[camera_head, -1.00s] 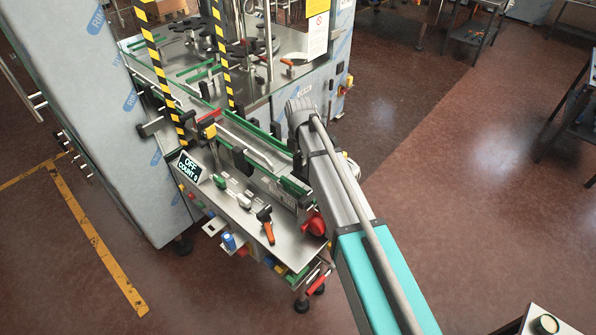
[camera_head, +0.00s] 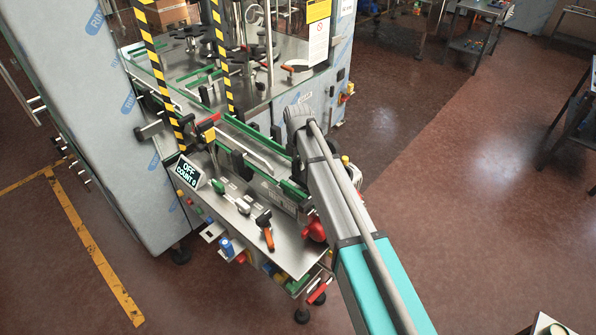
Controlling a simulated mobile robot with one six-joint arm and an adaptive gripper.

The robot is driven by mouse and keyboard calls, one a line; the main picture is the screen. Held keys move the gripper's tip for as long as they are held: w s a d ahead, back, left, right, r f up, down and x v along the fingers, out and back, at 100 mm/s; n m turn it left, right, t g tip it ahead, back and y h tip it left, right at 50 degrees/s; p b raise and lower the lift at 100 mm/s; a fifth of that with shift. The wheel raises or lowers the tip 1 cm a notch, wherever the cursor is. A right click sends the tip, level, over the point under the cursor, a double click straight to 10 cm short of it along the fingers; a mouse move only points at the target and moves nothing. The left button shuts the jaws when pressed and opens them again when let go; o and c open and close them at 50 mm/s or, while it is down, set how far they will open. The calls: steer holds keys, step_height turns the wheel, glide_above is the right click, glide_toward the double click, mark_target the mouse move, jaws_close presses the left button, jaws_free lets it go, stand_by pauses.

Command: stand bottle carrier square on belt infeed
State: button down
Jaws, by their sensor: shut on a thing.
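The belt infeed (camera_head: 262,154) is a narrow conveyor lane with green-edged rails, running from the machine toward its near end beside my arm. My arm reaches up from the bottom right, and its grey joint stands over the right side of the lane near the infeed. My gripper is not visible; the arm hides whatever is below and behind that joint. I cannot make out a bottle carrier in this view.
A steel shelf (camera_head: 240,222) with an orange-handled tool (camera_head: 267,232) and a red knob (camera_head: 314,229) lies in front. Striped posts (camera_head: 222,58) flank the lane. Floor to the right is open.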

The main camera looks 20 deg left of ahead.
steer(key=shift+w+a+f+b, duration=0.15)
steer(key=shift+w+f+b, duration=0.15)
steer(key=shift+f, duration=0.25)
steer(key=shift+s+f+b, duration=0.15)
steer(key=shift+f+b, duration=1.1)
steer(key=shift+b, duration=0.05)
steer(key=shift+f, duration=0.1)
steer(key=c, duration=0.6)
jaws_free()
step_height(320, 180, up, 12)
steer(key=p, duration=1.2)
